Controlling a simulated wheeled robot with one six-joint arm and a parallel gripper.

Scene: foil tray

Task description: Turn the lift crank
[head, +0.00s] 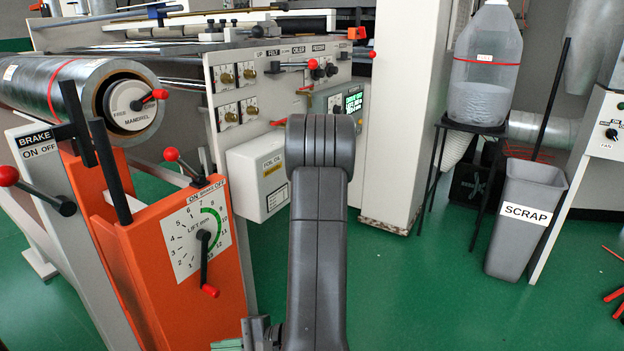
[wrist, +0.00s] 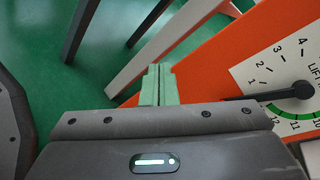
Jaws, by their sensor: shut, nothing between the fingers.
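The lift crank (head: 206,258) is a black arm with a red knob, on a white dial marked "LIFT mm" (head: 186,254) on the orange post. Its arm hangs down from the hub, with the knob near the bottom of the dial. In the wrist view the black crank arm (wrist: 272,93) lies at the right, pointing left from its hub; I cannot clearly make out the red knob there. My gripper's green fingers (wrist: 158,84) are shut and empty, apart from the crank and left of it. In the head view the gripper (head: 229,344) is partly cut off at the bottom edge.
The orange post (head: 165,315) carries an "ON OFF" lever with a red ball (head: 171,155) above the dial. A brake lever (head: 10,176) juts out at left. A grey scrap bin (head: 522,220) stands right. Green floor (head: 420,300) is open right of my arm.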

